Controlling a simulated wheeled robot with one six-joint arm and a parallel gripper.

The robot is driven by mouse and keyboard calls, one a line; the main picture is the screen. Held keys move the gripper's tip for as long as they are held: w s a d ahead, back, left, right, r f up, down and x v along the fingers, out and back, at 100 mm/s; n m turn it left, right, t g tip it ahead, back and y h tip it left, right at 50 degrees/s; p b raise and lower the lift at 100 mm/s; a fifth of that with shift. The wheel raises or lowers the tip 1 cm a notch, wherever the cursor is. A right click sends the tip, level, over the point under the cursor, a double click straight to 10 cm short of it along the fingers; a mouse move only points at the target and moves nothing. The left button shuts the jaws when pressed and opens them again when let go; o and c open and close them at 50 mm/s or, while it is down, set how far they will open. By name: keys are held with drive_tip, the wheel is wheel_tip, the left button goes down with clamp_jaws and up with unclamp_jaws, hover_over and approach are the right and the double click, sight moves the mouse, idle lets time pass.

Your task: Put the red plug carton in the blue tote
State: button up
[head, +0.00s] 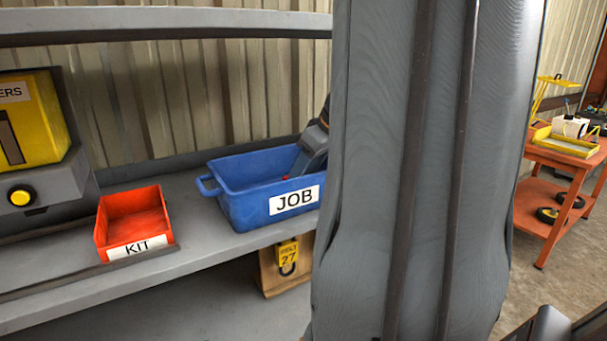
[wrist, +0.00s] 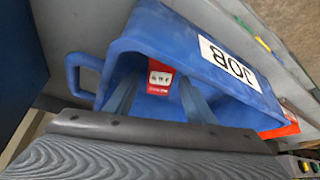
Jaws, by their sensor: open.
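The blue tote (head: 245,207) labelled JOB stands on the grey bench. It also fills the middle of the wrist view (wrist: 225,105). The red plug carton (wrist: 160,78), with a white label, is inside the tote in the wrist view. Only a small bit of red shows inside the tote in the head view. My gripper (wrist: 160,98) reaches down into the tote. Its fingers are open, one on each side of the carton; I cannot tell whether either touches it. In the head view my arm hides the tote's right end, and the fingertips are hidden.
A red KIT bin (head: 133,218) sits left of the tote on the bench (head: 190,250). A yellow machine (head: 30,130) stands further left. A yellow tag (head: 287,255) hangs below the bench edge. An orange cart (head: 565,165) stands at the right.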

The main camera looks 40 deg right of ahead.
drive_tip(key=shift+r+p, duration=0.55)
drive_tip(key=shift+r, duration=0.05)
drive_tip(key=b+v, duration=0.1)
drive_tip(key=v, duration=1.1)
